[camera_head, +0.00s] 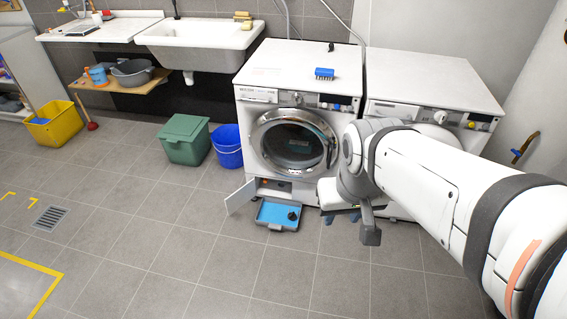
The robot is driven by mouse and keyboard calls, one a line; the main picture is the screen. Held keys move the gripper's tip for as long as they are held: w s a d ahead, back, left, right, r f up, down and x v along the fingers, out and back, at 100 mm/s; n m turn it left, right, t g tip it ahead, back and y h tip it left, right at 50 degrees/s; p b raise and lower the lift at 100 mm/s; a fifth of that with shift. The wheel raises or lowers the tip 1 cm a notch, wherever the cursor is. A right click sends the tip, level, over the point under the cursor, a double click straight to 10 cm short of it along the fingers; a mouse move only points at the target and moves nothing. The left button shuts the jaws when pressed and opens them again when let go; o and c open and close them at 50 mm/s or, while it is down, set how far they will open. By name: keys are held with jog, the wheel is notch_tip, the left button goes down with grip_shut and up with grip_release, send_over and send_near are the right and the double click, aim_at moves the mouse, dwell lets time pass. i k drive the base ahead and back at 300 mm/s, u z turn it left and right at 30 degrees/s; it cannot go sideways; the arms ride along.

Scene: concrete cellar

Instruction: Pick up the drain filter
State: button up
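A small dark knobbed piece that looks like the drain filter (293,215) lies at the right end of a shallow blue tray (268,214). The tray is on the floor before the left washing machine (262,97), under its open service flap (241,197). My gripper (367,230) hangs above the floor to the right of the tray, apart from the filter. One dark finger points down; the rest is hidden by my arm, so its opening cannot be told.
A second machine (435,75) stands on the right, partly behind my arm. A blue bucket (227,146) and green bin (184,139) stand left of the washer. A blue brush (324,73) lies on top. The tiled floor in front is clear, with a drain grate (50,218).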

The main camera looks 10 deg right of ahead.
aim_at(292, 216)
jog(key=u, duration=0.1)
jog(key=k, duration=0.45)
jog(key=z, duration=1.25)
jog(key=i, duration=1.8)
jog(key=u, duration=1.3)
